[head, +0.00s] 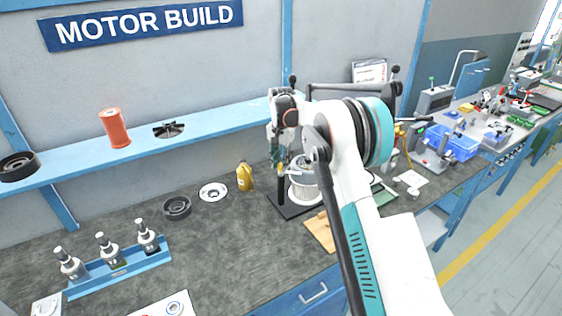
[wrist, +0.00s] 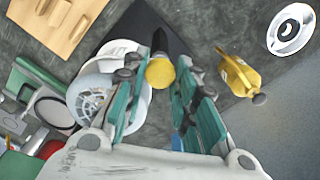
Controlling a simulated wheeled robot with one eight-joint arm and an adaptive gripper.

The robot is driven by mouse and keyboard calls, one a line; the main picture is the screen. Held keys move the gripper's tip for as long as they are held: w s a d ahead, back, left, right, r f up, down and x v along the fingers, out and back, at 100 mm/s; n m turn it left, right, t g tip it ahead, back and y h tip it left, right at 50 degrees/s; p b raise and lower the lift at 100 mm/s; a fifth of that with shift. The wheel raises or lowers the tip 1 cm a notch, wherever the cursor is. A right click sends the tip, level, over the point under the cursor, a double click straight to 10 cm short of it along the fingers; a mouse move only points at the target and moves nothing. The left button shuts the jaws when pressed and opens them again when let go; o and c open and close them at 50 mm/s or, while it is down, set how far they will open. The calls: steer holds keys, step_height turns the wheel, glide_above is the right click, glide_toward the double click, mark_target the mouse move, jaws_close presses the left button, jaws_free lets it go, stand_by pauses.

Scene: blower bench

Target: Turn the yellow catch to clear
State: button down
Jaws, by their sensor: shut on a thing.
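The yellow catch (wrist: 160,71) shows as a round yellow knob between the teal fingers of my gripper (wrist: 168,62) in the wrist view. My gripper is shut on it. In the head view my gripper (head: 279,158) points down beside the white blower unit (head: 303,186), and the catch is a small yellow patch there, mostly hidden. The blower unit, with its grey vented part (wrist: 92,98), is left of the catch in the wrist view, partly behind a finger. It stands on a black base plate (wrist: 143,22). The catch's turn angle cannot be told.
A yellow bottle (head: 244,177) stands left of the blower, close to my gripper in the wrist view (wrist: 238,76). A metal disc (head: 212,192) and a black ring (head: 177,207) lie farther left. A wooden board (head: 320,232) lies in front. The bench's middle is clear.

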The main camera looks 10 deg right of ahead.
mark_target(281, 164)
steer(key=m, duration=0.4)
steer(key=shift+m, duration=0.3)
steer(key=m, duration=0.4)
steer(key=shift+m, duration=0.4)
steer(key=c, duration=1.3)
jaws_free()
step_height(281, 164, up, 12)
